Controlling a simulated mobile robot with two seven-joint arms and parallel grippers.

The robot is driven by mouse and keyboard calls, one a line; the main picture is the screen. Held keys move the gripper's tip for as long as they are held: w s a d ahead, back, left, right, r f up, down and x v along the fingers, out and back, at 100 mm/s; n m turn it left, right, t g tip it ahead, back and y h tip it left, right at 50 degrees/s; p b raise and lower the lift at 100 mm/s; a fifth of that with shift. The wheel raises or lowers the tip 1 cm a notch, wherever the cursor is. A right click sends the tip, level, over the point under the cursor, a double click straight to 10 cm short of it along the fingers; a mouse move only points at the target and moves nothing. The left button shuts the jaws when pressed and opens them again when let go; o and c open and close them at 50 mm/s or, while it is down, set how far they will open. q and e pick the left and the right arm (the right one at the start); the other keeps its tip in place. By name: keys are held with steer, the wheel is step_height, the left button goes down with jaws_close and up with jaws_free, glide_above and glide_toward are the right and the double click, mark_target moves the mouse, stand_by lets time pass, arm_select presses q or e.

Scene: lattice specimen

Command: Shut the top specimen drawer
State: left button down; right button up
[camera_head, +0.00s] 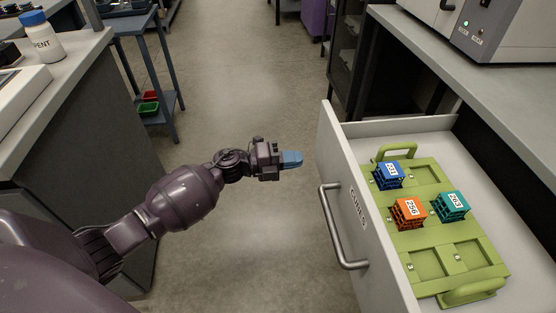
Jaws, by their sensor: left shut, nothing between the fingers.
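The specimen drawer (335,159) stands pulled out at the right, under the right bench. Its grey front carries a bar handle (337,228) and a label reading like "CUBES". Inside lies a green tray (432,271) with two end handles. On the tray sit a blue lattice cube (388,176), an orange one (408,213) and a teal one (451,206). My left gripper (292,160), with blue fingertips, is shut and empty. It appears just left of the drawer front in the picture, apart from the handle. My right gripper is out of view.
The right bench top (450,60) bears a grey instrument (505,32). The left bench (70,90) holds a blue-capped bottle (40,38). A blue cart (140,70) with red and green bins stands beyond. The floor between the benches is clear.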

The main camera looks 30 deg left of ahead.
mark_target(327, 156)
arm_select(q)
steer(key=x, duration=0.5)
steer(key=shift+f+b, duration=0.15)
steer(key=shift+b, duration=0.2)
steer(key=shift+w+d, duration=0.3)
steer(key=shift+d, duration=0.15)
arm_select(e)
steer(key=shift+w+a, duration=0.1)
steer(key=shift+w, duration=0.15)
arm_select(q)
steer(key=shift+w, duration=0.1)
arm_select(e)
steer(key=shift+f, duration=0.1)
